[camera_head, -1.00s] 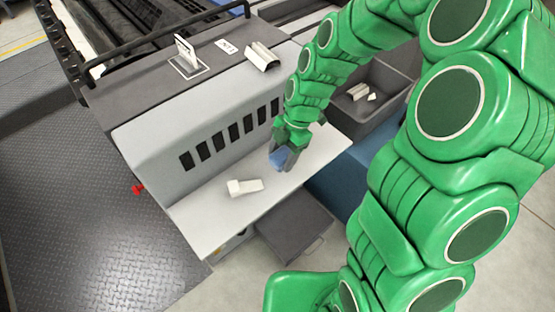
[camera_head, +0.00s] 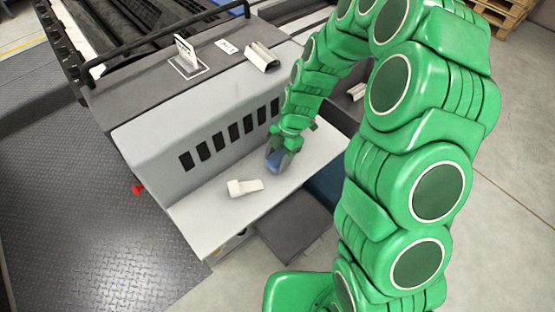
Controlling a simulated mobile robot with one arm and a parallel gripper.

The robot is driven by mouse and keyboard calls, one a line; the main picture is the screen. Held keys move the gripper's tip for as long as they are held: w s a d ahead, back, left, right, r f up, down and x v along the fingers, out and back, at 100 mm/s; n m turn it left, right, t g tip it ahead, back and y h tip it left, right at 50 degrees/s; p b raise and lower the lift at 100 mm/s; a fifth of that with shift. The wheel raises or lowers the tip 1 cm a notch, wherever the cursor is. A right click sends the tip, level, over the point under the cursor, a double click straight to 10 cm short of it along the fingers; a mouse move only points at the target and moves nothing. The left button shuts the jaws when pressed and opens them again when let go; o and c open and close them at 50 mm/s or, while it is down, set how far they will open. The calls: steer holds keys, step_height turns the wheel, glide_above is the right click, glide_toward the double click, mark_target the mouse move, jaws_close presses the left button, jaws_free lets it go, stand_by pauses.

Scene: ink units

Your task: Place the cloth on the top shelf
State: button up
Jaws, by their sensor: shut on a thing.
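A small blue cloth (camera_head: 273,160) is between the fingers of my gripper (camera_head: 279,160), which is shut on it. The gripper is low over the light grey shelf board (camera_head: 215,215), toward its right part. I cannot tell whether the cloth still touches the board. The dark flat top (camera_head: 135,91) of the grey machine housing is above and behind the board, with the slotted front face (camera_head: 160,155) between them.
A white object (camera_head: 244,187) lies on the board left of my gripper. On the dark top stand a white sign on a framed base (camera_head: 186,52), a small label card (camera_head: 228,47) and a white-and-black block (camera_head: 262,57). A red knob (camera_head: 138,189) sticks out at the left.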

steer(key=shift+f, duration=0.55)
steer(key=shift+f, duration=0.15)
steer(key=o, duration=1)
